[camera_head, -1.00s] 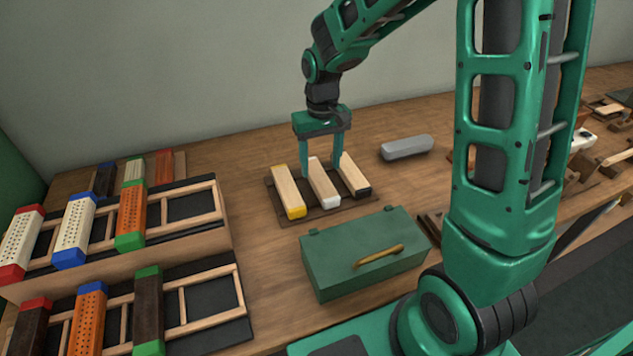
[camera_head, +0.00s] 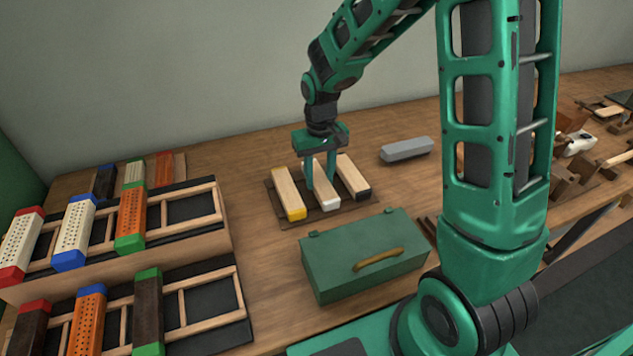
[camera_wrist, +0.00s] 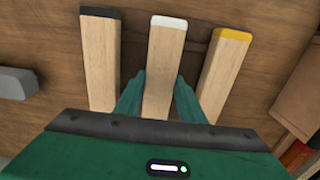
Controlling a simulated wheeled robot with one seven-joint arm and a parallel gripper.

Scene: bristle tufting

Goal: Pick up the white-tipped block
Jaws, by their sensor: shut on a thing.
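The white-tipped block (camera_head: 325,194) is a pale wooden bar with a white end. It lies in the middle of three bars on a dark brown tray (camera_head: 279,210). My gripper (camera_head: 320,185) points down and is shut on this block, with one finger on each long side. In the wrist view, the white-tipped block (camera_wrist: 164,70) runs between the two fingers (camera_wrist: 160,100). I cannot see any clear gap between the block and the tray.
The yellow-tipped block (camera_head: 288,196) and black-tipped block (camera_head: 353,179) lie close on either side. A green box (camera_head: 345,250) with a brass handle stands in front. A grey bar (camera_head: 406,149) lies right. Racks of coloured perforated blocks (camera_head: 130,215) stand left.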

